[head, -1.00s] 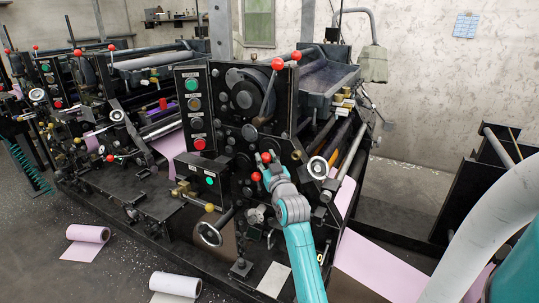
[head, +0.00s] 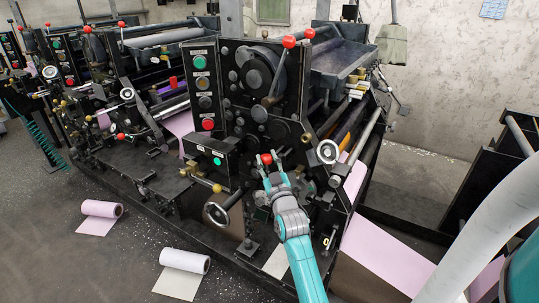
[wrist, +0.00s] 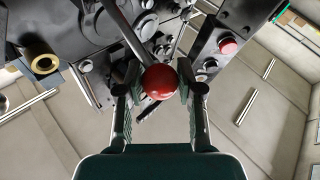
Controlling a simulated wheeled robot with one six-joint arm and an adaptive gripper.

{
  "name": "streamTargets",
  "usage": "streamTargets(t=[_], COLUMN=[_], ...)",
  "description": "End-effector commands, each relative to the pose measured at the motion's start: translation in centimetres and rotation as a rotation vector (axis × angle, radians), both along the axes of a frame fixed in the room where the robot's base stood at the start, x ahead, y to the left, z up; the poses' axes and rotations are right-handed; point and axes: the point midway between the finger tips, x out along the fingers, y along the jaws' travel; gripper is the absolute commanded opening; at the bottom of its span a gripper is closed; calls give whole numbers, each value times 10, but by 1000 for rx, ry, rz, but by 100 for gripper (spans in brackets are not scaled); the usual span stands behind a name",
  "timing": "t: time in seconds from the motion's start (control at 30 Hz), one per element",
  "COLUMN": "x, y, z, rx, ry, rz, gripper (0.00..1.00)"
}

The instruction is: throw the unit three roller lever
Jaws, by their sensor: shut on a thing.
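The lever's red ball knob (wrist: 160,82) sits between the two fingers of my gripper (wrist: 160,92) in the wrist view, and the fingers are shut on it. In the head view my gripper (head: 272,172) is low on the front of the nearest press unit (head: 262,110). A red ball (head: 267,158) shows right at its fingertips there. The lever's shaft is mostly hidden by the gripper in the head view.
A taller lever with a red knob (head: 289,41) stands above on the same unit. A button panel (head: 203,90) is to the left, and handwheels (head: 327,152) flank the gripper. Paper rolls (head: 185,261) lie on the floor at left.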

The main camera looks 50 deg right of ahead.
Motion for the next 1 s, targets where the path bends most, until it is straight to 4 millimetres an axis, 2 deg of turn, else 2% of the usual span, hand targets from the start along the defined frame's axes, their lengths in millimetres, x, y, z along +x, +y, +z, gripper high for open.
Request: streamTargets(t=[0.2,0.77,0.8,0.87,1.0], x=[0,1,1,1,0], y=[3,3,3,3,3], z=[-11,-17,-17,-17,-15], rx=[6,12,12,12,8], ry=[6,10,11,11,8], rz=[1,1,1,1,1], gripper=[0,0,46,61,61])
